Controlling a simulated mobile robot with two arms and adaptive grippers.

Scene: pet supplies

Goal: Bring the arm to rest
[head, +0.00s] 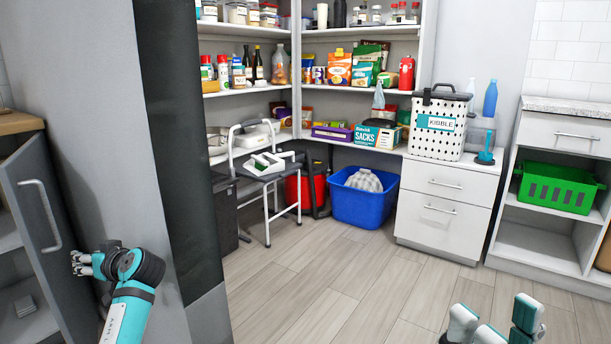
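My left arm comes in at the lower left, and its gripper (82,263) points left, close in front of the grey cabinet door. Its fingers are small and seen from the side, so I cannot tell whether they are open or shut. I see nothing held in it. Parts of my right arm and gripper (492,328) show at the bottom right edge, above the floor. The frame cuts them off, and the finger opening cannot be made out.
An open grey cabinet door (40,235) stands by my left arm, beside a wall edge (105,130). Further back are a step stool (243,165), a blue bin (362,208), a white drawer unit (440,213) with a kibble basket (437,140), and a green crate (557,190). The middle floor is clear.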

